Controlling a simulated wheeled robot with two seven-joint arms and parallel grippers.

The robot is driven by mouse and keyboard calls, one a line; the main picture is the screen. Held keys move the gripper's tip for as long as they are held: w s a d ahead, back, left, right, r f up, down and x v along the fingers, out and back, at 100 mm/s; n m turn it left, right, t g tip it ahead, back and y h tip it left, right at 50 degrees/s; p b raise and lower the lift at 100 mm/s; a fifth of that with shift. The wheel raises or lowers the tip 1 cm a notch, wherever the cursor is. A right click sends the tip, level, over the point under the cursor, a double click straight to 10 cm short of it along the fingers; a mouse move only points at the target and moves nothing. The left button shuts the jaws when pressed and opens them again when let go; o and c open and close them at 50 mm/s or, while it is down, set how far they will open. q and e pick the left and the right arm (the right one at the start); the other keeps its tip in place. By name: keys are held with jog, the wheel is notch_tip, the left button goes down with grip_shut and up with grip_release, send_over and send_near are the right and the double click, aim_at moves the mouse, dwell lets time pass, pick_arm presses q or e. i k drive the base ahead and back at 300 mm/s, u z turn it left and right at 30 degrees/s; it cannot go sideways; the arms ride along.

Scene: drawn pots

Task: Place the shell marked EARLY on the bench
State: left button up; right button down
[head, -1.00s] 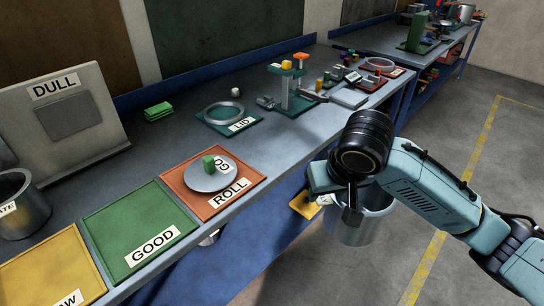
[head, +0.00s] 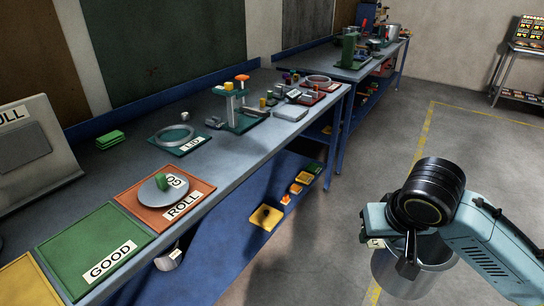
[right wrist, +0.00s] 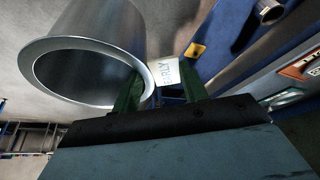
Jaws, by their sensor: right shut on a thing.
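A grey metal shell (head: 412,266), open like a pot, hangs from my right gripper (head: 402,250) off the bench, above the floor. In the right wrist view my right gripper (right wrist: 160,88) has its green fingers at the rim of the shell (right wrist: 85,60), and a white label (right wrist: 167,72) beside it seems to end in RLY; the rest is unclear. The bench (head: 225,158) runs from lower left to upper middle, apart from the shell. My left gripper is out of view.
On the bench are a green GOOD mat (head: 92,245), a red ROLL mat (head: 150,212) with a grey disc (head: 152,190), and a LID mat (head: 160,135) with a ring. A green stand (head: 238,112) and small parts are farther along. Bare bench top lies between them. Open floor is right.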

aim_at(216, 159)
jog(key=z, duration=1.35)
jog(key=i, duration=2.3)
jog(key=u, duration=3.75)
